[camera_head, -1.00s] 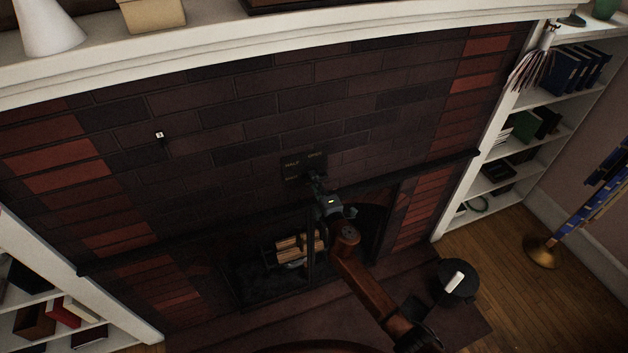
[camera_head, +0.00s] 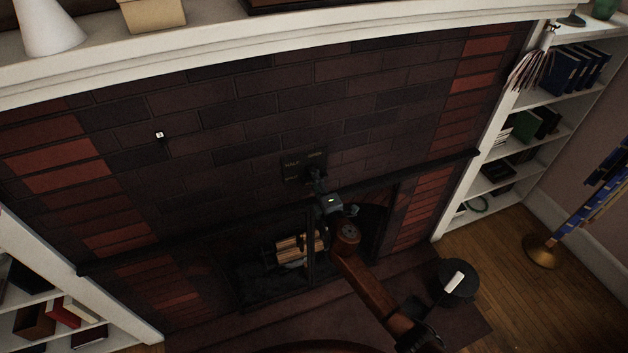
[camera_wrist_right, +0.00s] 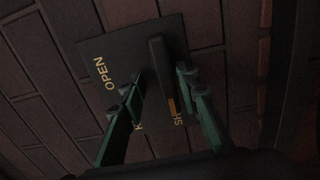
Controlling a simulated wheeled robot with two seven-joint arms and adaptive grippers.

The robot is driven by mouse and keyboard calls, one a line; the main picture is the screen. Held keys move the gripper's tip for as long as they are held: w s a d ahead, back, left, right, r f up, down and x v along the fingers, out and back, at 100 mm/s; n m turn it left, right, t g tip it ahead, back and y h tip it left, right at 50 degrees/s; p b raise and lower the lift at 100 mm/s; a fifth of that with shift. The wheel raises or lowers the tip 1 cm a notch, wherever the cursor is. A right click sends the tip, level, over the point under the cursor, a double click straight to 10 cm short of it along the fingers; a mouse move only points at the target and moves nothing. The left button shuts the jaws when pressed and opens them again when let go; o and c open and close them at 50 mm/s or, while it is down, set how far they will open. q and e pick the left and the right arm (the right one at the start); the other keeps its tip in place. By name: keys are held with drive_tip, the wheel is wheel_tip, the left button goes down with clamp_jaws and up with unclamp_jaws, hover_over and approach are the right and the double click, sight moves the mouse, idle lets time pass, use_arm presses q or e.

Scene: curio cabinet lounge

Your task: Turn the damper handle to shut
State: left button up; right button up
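The damper plate (camera_head: 291,168) is a dark square on the brick wall above the firebox. In the right wrist view the plate (camera_wrist_right: 105,52) looks turned, with yellow OPEN lettering at left and partly covered letters, including "SH", below. The damper handle (camera_wrist_right: 158,55) is a dark bar across the plate. My right gripper (camera_wrist_right: 162,82) has its two green fingers apart, one on each side of the handle's lower part. A gap shows on the left; contact on the right is unclear. In the head view the right gripper (camera_head: 314,178) hides the handle. My left gripper is out of view.
A white mantel (camera_head: 300,50) runs above the plate. A dark ledge (camera_head: 420,172) crosses the wall just below it, above the firebox with logs (camera_head: 290,250). A small round black table (camera_head: 455,290) stands at right. Bookshelves flank the fireplace.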

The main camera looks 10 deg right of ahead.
drive_tip(key=shift+f, duration=0.2)
drive_tip(key=shift+s, duration=0.25)
drive_tip(key=s+d, duration=0.2)
drive_tip(key=s, duration=0.9)
drive_tip(key=shift+s+d, duration=0.2)
drive_tip(key=shift+r, duration=0.1)
